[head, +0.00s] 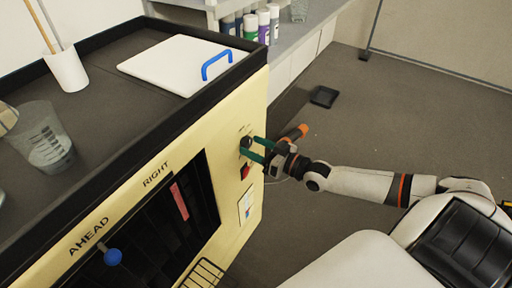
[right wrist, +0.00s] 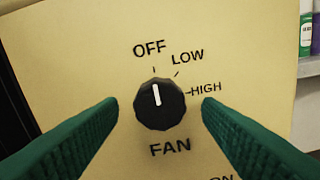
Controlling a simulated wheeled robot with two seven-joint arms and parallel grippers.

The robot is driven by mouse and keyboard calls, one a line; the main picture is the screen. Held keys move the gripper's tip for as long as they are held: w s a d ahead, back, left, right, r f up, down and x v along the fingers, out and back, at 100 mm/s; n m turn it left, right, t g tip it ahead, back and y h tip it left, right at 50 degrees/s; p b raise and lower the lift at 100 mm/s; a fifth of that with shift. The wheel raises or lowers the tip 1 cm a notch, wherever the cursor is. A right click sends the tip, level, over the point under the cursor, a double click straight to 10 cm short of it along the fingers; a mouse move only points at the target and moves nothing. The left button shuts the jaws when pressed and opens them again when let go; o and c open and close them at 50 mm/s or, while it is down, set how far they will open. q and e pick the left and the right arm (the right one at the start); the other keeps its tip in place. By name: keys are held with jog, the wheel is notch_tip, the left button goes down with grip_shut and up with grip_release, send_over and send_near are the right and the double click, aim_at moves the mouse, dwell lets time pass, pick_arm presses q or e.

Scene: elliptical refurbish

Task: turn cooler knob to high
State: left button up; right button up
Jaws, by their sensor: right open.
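The cooler knob (right wrist: 159,103) is a round black dial with a white pointer line on the yellow panel, with "FAN" printed below it. Its pointer stands at about OFF, straight up in the right wrist view. LOW and HIGH are printed to the upper right and right. In the head view the knob (head: 246,142) is small, at the upper right of the cooler's front. My right gripper (right wrist: 160,112) is open, with one green finger on each side of the knob and a gap showing on both sides. It also shows in the head view (head: 248,149). My left gripper is not in view.
The yellow cooler panel (head: 243,172) carries a red switch (head: 245,172) below the knob. On the dark top lie a white board with a blue handle (head: 216,65), a beaker (head: 47,145) and a white cup (head: 67,74). Open floor (head: 340,140) lies to the right.

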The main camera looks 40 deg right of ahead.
jog(key=c, duration=1)
jog(key=shift+m, duration=0.3)
jog(key=m+p, duration=0.1)
jog(key=m, duration=0.2)
jog(key=shift+r+m, duration=0.1)
jog(key=shift+m, duration=0.2)
jog(key=m, duration=0.4)
jog(key=shift+m, duration=0.3)
jog(key=m, duration=0.4)
jog(key=shift+m, duration=0.3)
jog(key=shift+r+m+b, duration=0.1)
jog(key=shift+m+b, duration=0.3)
jog(key=shift+m, duration=1.8)
